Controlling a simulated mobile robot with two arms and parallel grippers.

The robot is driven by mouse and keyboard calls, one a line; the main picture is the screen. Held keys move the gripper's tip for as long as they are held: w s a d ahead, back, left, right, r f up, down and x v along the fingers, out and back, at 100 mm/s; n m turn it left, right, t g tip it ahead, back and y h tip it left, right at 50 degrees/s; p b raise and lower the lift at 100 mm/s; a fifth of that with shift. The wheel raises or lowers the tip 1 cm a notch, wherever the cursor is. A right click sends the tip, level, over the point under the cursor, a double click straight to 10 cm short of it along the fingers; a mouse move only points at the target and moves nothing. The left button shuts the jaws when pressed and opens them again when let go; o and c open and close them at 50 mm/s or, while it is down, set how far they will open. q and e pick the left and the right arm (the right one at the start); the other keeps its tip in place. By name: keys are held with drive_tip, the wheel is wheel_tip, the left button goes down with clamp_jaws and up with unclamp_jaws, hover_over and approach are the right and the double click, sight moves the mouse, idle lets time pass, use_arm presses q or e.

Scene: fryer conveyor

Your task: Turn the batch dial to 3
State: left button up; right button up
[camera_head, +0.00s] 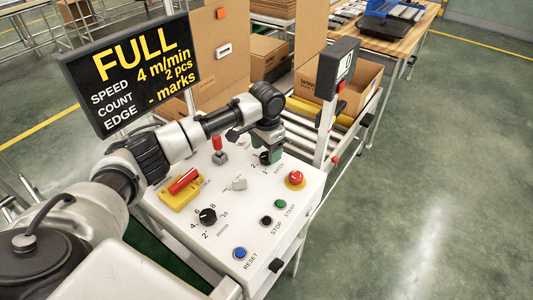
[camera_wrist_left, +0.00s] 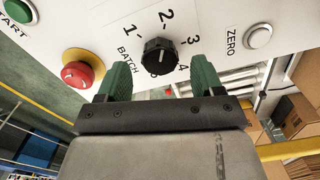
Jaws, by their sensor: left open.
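The black batch dial (camera_wrist_left: 160,57) shows in the left wrist view on the white panel, with the numbers 1, 2, 3 and 4 around it. I cannot read its pointer surely. My left gripper (camera_wrist_left: 160,78) is open, with one green finger on each side of the dial; I cannot tell whether they touch it. In the head view the left gripper (camera_head: 271,146) hangs over the dial (camera_head: 265,158) at the panel's far side and partly hides it. The sign (camera_head: 130,72) reads FULL, speed 4 m/min, count 2 pcs. My right gripper is not in view.
A post with a small display (camera_head: 338,68) stands right of the gripper. Cardboard boxes lie behind.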

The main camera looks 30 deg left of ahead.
use_arm(q)
drive_tip(key=shift+f, duration=1.15)
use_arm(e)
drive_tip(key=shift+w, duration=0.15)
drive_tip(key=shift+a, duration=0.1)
use_arm(q)
drive_tip(key=c, duration=0.9)
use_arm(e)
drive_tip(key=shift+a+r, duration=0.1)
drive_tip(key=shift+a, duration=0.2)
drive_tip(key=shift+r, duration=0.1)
